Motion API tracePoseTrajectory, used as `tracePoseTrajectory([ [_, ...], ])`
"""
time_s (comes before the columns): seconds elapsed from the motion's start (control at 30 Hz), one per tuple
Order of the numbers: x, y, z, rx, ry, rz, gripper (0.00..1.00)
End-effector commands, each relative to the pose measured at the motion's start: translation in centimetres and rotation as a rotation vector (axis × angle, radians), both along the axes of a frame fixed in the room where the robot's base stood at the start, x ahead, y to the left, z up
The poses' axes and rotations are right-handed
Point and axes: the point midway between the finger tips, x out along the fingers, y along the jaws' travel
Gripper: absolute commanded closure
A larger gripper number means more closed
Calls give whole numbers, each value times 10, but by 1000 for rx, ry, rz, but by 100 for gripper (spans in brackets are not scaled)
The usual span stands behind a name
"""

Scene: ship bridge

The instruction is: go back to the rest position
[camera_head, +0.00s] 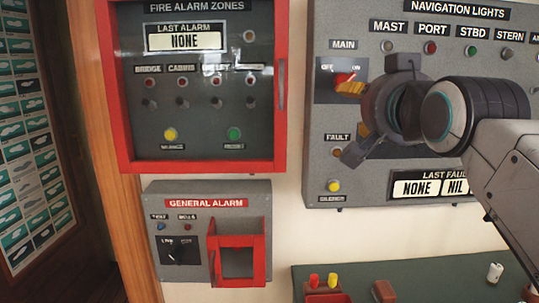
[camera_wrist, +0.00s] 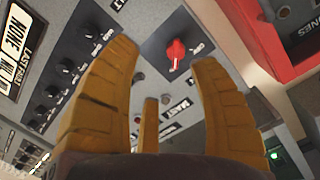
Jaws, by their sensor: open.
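My gripper (camera_head: 358,108) is in front of the grey navigation lights panel (camera_head: 330,185), beside the MAIN switch. In the wrist view its yellow fingers (camera_wrist: 163,58) are spread wide with nothing between them. The red MAIN switch knob (camera_wrist: 176,54) shows beyond the gap between the fingers, apart from them. In the head view this red knob (camera_head: 344,77) is partly hidden by a yellow finger.
The red-framed fire alarm zones box (camera_head: 281,140) hangs left of my gripper, its glass door shut. Below it is the general alarm box (camera_head: 202,190) with a red frame. A green desk (camera_head: 430,275) with small items stands below. The wall between the boxes is clear.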

Motion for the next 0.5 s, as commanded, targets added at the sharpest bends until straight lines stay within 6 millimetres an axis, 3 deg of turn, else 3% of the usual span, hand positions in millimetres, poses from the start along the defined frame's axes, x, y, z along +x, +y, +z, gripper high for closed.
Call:
tracePoseTrajectory([
  [0.03, 2, 0, -34, -85, 101, 14, 44],
  [0.1, 1, 0, -82, -177, 235, 41, 44],
  [0.27, -24, 0, -188, -329, 526, 130, 44],
  [0.4, -70, 0, -269, -411, 760, 223, 44],
  [0.5, -110, 0, -319, -437, 907, 283, 44],
])
